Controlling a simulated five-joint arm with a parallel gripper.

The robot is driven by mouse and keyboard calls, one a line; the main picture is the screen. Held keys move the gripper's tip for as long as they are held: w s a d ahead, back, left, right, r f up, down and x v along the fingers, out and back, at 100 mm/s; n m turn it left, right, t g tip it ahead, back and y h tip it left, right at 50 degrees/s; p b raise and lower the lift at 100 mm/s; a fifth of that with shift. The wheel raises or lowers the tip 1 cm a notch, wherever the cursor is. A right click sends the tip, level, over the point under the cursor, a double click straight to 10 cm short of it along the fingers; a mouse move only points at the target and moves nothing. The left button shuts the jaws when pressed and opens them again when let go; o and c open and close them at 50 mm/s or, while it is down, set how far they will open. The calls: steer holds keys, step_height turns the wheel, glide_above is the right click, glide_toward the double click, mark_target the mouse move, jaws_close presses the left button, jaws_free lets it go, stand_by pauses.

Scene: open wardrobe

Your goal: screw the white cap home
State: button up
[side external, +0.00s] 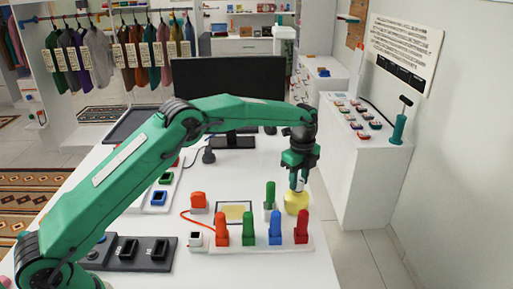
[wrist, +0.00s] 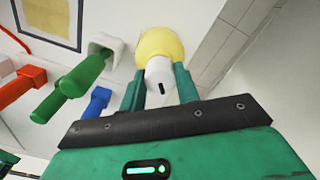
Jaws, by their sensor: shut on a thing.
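The white cap (wrist: 158,75) sits on top of the round yellow jar (wrist: 162,42) in the wrist view. It has a small dark slot on its face. My gripper (wrist: 158,88) has one green finger on each side of the cap and is shut on it. In the side view my gripper (side external: 298,177) points down above the yellow jar (side external: 296,203), with the cap (side external: 297,186) showing as a small white patch between the fingers. The jar stands upright on the white table. The thread between cap and jar is hidden.
A white strip (side external: 262,246) with red, green and blue upright pieces stands in front of the jar. A green piece (side external: 270,195) in a white block is close on its left. A yellow-and-grey framed pad (side external: 234,212) lies further left. The table's right edge is near.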

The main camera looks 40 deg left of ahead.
steer(key=o, duration=1.1)
steer(key=shift+c, duration=0.4)
steer(key=n, duration=0.8)
steer(key=shift+n, duration=0.3)
steer(key=n, duration=0.4)
steer(key=shift+n, duration=2.1)
